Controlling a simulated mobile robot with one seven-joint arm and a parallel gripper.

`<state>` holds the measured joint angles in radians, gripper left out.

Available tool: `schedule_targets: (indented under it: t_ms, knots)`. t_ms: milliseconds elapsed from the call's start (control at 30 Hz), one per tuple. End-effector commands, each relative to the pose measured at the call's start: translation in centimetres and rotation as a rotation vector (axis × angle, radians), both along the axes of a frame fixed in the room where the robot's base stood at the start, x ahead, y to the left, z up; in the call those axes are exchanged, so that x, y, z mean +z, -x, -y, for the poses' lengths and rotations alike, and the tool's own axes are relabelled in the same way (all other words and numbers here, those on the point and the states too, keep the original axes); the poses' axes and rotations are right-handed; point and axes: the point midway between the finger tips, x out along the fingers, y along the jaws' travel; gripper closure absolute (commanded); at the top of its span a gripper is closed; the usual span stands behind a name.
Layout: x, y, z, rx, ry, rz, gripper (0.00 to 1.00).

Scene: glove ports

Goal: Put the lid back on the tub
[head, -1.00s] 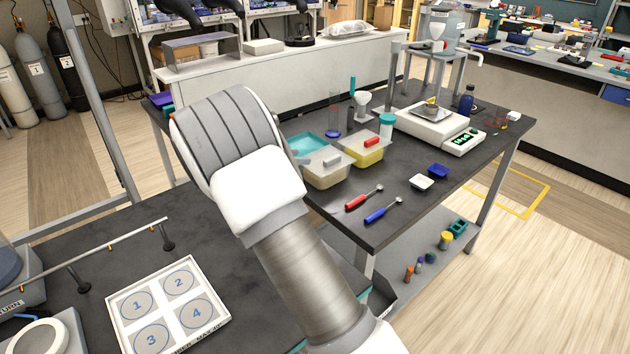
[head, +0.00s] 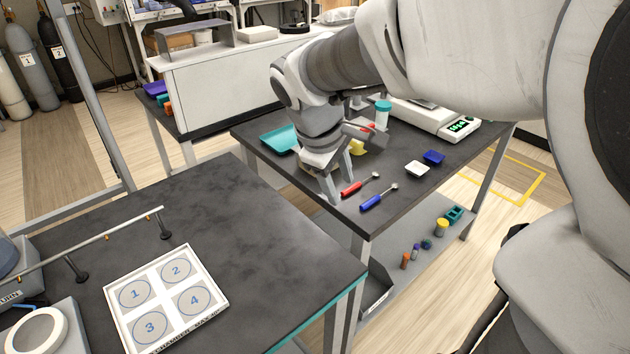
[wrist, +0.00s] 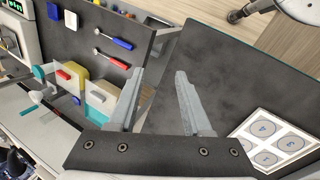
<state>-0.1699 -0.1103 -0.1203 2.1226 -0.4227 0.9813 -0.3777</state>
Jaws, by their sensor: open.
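A tub with yellow contents (wrist: 80,72) and a red grip block (wrist: 63,75) stands on the dark table in the wrist view; in the head view a yellow part (head: 358,147) shows behind my wrist. A paler tub (wrist: 104,88) with a whitish block (wrist: 97,96) stands beside it, mostly hidden by my gripper in the head view. I cannot tell whether either lid is seated. My gripper (head: 337,191) is open and empty, pointing down near the table's front edge, in front of the tubs. Its fingers also show in the wrist view (wrist: 160,76).
A red-handled spoon (head: 352,189) and a blue-handled spoon (head: 372,203) lie right of my gripper. White (head: 417,168) and blue (head: 433,157) dishes lie beyond. A teal tray (head: 280,139) is left, a scale (head: 440,120) behind. The nearer bench (head: 225,215) holds a numbered white tray (head: 216,278).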

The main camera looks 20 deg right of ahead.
Motion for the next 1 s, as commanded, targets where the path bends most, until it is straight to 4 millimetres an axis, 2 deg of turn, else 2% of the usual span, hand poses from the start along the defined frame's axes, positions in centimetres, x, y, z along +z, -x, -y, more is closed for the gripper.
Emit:
schedule_targets:
  t_ms: [33,300,500,700,1000]
  knots:
    - [3.1,1.4,-0.9,-0.028,-0.056,0.114,0.51]
    - [3.3,8.3,-3.3,-0.287,-0.306,0.265,0.51]
    - [2.8,11.9,-5.0,-0.444,-0.454,0.346,0.51]
    - [2.3,13.3,-5.9,-0.515,-0.52,0.38,0.51]
    - [2.3,13.4,-5.9,-0.523,-0.527,0.381,0.51]
